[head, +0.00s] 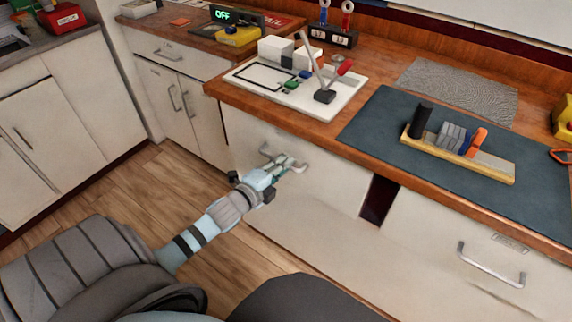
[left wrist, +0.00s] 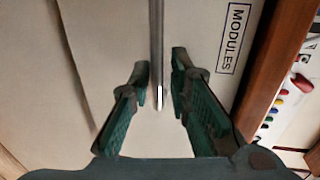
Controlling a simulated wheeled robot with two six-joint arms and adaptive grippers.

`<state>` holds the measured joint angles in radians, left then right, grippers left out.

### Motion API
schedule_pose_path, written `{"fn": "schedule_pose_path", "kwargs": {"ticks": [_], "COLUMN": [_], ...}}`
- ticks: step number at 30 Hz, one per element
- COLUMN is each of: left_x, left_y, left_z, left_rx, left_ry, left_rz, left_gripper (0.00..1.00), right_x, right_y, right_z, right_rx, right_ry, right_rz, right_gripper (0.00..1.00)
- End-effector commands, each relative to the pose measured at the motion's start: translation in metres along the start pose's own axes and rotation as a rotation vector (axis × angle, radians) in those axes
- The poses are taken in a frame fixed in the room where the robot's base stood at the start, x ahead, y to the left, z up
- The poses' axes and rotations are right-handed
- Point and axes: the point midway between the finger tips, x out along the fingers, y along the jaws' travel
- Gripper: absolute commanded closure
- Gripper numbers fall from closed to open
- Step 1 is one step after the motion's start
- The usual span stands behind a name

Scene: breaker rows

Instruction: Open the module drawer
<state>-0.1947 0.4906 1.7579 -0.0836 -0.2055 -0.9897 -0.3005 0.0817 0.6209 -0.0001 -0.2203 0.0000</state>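The module drawer (head: 325,190) is a pale front under the wooden counter; it looks shut. Its label (left wrist: 233,38) reads MODULES in the left wrist view. The drawer's metal bar handle (head: 266,151) also shows in the left wrist view (left wrist: 156,45), running between my fingers. My left gripper (head: 290,163) is at the handle, and in the left wrist view (left wrist: 160,75) its two green-padded fingers stand apart, one on each side of the bar, with gaps visible. The fingers partly hide the handle in the head view. My right gripper is not in view.
Above the drawer, the counter holds a white board (head: 335,106) with a lever and blocks. A dark mat (head: 380,130) carries a wooden rail (head: 495,172) with modules. Another drawer handle (head: 490,265) is at the right. The wooden floor (head: 130,195) before the drawer is partly clear.

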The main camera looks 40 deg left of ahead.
Motion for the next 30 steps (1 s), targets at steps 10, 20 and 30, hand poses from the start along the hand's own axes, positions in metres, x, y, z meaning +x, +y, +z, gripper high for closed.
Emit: {"fn": "schedule_pose_path", "kwargs": {"ticks": [10,20,30], "left_x": [0.020,0.019,0.019], "left_y": [0.003,0.003,0.003], "left_z": [0.000,0.000,0.000], "left_rx": [0.002,0.002,0.002], "left_ry": [0.002,0.002,0.002], "left_rz": [0.003,0.003,0.004], "left_gripper": [0.82,1.00,1.00], "right_x": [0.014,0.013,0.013], "right_y": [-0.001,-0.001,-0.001], "right_z": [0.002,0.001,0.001], "right_rx": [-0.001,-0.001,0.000], "right_ry": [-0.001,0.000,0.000], "right_rz": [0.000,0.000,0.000], "right_gripper": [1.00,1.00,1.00]}}
